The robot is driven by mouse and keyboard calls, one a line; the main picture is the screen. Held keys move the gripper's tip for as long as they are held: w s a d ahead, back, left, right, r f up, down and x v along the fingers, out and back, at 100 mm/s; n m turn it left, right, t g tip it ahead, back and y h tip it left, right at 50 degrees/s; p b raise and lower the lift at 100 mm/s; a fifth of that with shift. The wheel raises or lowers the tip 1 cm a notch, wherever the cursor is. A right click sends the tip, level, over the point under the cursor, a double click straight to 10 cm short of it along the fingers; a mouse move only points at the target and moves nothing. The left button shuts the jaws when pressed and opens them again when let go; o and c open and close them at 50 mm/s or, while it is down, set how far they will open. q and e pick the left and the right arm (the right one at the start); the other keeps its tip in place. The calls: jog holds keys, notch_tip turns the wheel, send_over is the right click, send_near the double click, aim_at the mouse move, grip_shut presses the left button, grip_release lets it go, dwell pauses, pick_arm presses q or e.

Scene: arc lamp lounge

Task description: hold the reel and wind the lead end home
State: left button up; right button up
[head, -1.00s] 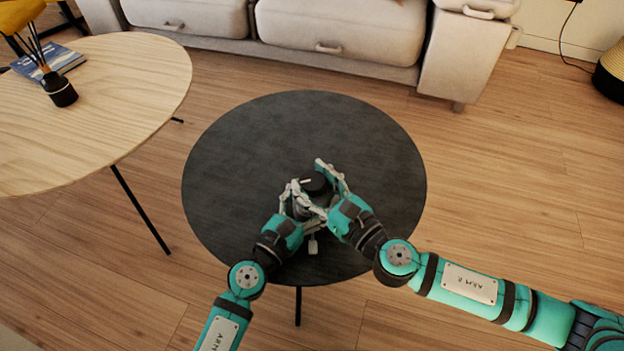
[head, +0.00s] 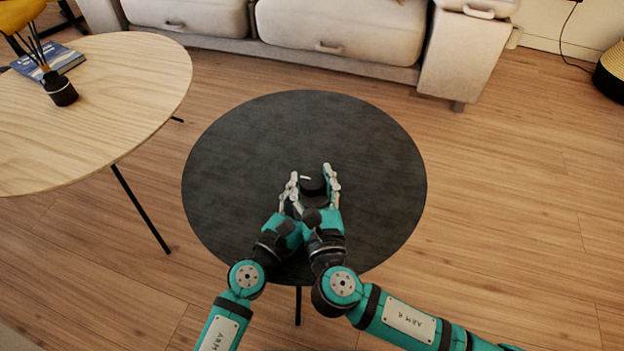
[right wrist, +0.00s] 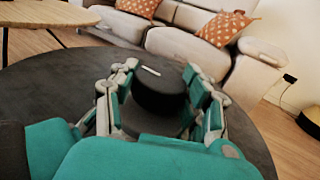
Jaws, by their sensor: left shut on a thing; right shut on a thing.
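The reel (head: 313,187) stands over the round black table, a dark round body with a short white mark on its top. In the right wrist view the reel (right wrist: 160,96) shows its black upper part above a wider dark grey part. My right gripper (head: 311,180) is shut on the upper part, one finger on each side. My left gripper (head: 300,202) is lower and shut on the reel beneath, its fingers largely covered by the right hand. The lead end cannot be made out now; the hands and wrists cover the area in front of the reel.
The black table (head: 240,150) is otherwise bare. A wooden table (head: 110,110) at the left holds a reed diffuser (head: 60,90) and a blue book (head: 60,60). A pale sofa (head: 340,30) stands behind. Open wooden floor lies to the right.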

aim_at(312, 180)
jog(key=shift+r, duration=0.1)
jog(key=o, duration=1.2)
notch_tip(312, 180, up, 10)
jog(key=shift+f, duration=0.1)
